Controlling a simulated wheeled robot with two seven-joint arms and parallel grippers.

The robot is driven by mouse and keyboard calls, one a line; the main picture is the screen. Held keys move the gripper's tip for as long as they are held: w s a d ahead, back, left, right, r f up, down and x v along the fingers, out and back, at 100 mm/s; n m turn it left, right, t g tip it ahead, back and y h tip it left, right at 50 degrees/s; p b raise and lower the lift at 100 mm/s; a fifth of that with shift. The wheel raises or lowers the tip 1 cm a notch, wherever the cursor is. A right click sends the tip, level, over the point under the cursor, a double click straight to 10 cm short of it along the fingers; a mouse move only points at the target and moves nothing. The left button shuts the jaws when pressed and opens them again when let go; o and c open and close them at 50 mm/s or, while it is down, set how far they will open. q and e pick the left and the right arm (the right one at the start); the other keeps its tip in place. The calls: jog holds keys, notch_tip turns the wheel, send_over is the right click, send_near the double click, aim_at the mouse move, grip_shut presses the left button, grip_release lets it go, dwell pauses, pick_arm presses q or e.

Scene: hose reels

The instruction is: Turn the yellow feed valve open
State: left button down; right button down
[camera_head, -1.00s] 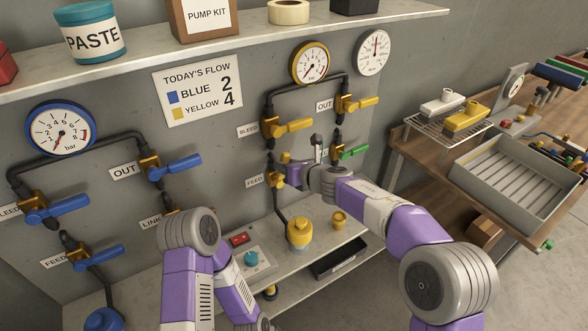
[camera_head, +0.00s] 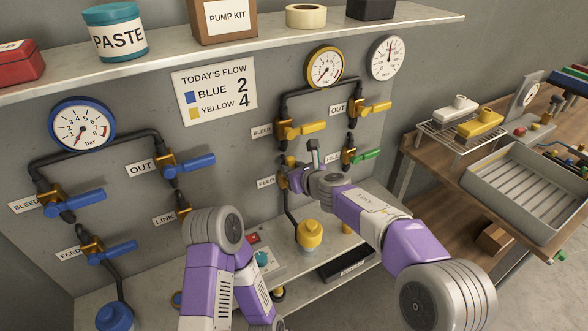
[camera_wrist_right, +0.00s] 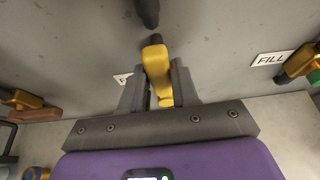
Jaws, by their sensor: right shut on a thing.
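The yellow feed valve (camera_head: 283,172) sits on the panel beside the FEED label (camera_head: 266,182), under the yellow bleed valve. My right gripper (camera_head: 296,175) is at it and covers much of it in the head view. In the right wrist view the yellow handle (camera_wrist_right: 156,66) stands between the two fingers of my right gripper (camera_wrist_right: 160,88), which is shut on it. The handle's exact turn angle is hard to tell. My left arm shows at the bottom of the head view, but its gripper is out of sight.
The yellow bleed valve (camera_head: 300,129), yellow out valve (camera_head: 370,108) and green fill valve (camera_head: 363,156) are close by. A yellow bottle (camera_head: 310,235) stands below. The blue valves are at left. A grey tray (camera_head: 500,210) lies on the right bench.

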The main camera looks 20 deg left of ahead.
jog(key=c, duration=0.9)
grip_release()
jog(key=shift+s+a, duration=0.15)
jog(key=b+v, duration=0.1)
jog(key=v, duration=0.6)
jog(key=shift+s+d+r, duration=0.1)
jog(key=shift+d+r, duration=0.1)
jog(key=shift+d, duration=0.1)
